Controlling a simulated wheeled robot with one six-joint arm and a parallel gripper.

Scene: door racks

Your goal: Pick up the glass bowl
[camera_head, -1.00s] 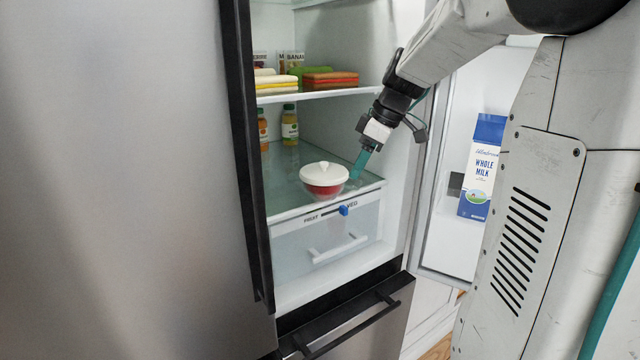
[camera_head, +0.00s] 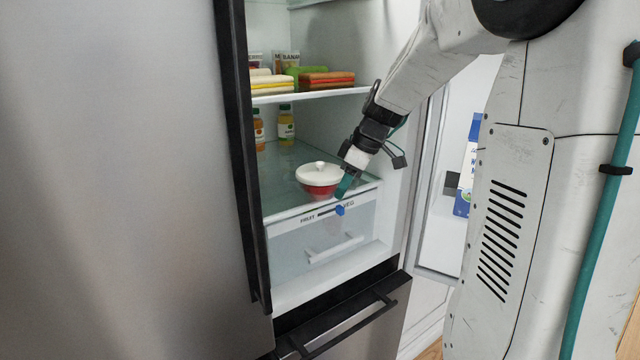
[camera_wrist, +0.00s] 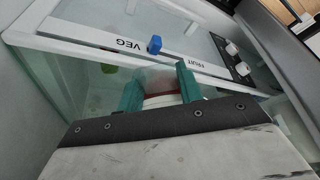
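The glass bowl (camera_head: 319,190) has red contents and a white lid with a knob. It stands upright on the glass shelf above the drawer in the open fridge. My gripper (camera_head: 344,187) is at its front right side, with the teal fingers tilted down toward it. In the wrist view, my gripper (camera_wrist: 158,90) has its two teal fingers apart, and part of the bowl (camera_wrist: 160,87) shows between them. The fingers look open; whether either one touches the bowl is hard to tell. The bowl's far side is hidden in the wrist view.
Two bottles (camera_head: 286,125) stand behind the bowl. A shelf above (camera_head: 300,97) carries stacked colourful packs. A drawer (camera_head: 325,240) with a blue slider (camera_head: 340,210) lies below. The open fridge door with a milk carton (camera_head: 467,170) is at the right.

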